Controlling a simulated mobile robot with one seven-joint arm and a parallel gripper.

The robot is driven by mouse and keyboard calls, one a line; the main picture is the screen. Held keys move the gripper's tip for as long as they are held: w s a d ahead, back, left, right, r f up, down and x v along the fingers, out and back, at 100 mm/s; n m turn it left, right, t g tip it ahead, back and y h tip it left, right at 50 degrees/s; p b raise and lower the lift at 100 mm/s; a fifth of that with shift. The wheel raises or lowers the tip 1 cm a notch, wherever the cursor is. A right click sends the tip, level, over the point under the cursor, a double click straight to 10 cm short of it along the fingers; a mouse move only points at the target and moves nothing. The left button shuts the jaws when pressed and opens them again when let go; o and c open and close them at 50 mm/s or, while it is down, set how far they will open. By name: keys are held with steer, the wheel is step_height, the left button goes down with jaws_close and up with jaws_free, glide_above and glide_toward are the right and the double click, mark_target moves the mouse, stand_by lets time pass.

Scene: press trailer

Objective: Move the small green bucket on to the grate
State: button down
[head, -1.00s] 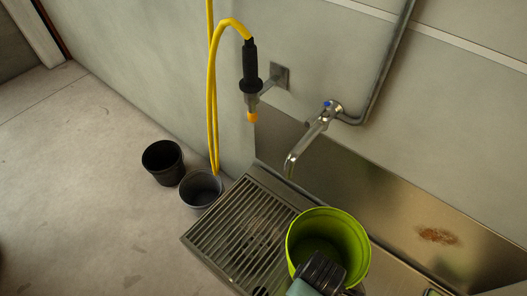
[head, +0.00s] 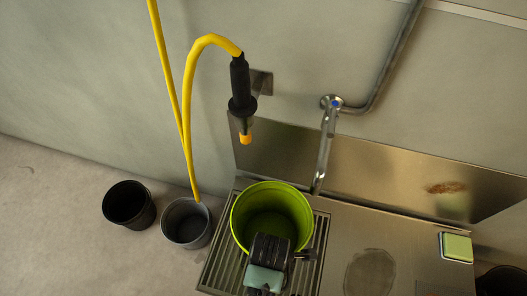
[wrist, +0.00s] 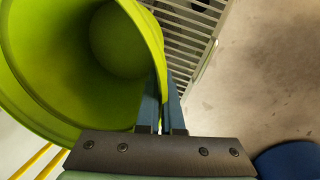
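The small green bucket (head: 272,217) appears over the slatted metal grate (head: 222,268) in the head view, its open mouth facing up toward the camera. My gripper (head: 270,245) is at the bucket's near side. In the wrist view, the two fingers of my gripper (wrist: 163,105) are closed on the rim of the green bucket (wrist: 75,65), with the wall between them. The grate also shows in the wrist view (wrist: 192,32), beyond the rim. The bucket's base is hidden, so I cannot tell whether it touches the grate.
A black bucket (head: 128,204) and a grey bucket (head: 187,222) stand on the floor left of the grate. A tap (head: 327,150) and a yellow hose (head: 185,110) with a black nozzle (head: 241,85) hang behind. A green-and-white sponge (head: 456,247) lies on the steel counter (head: 335,225) at right.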

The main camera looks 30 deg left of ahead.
step_height(320, 180, down, 8)
steer(key=b, duration=0.2)
steer(key=shift+r, duration=0.15)
steer(key=c, duration=1.1)
jaws_free()
steer(key=shift+o, duration=0.2)
step_height(320, 180, up, 12)
steer(key=s+p, duration=0.1)
steer(key=p, duration=0.3)
steer(key=shift+s+d, duration=0.15)
steer(key=shift+d, duration=0.25)
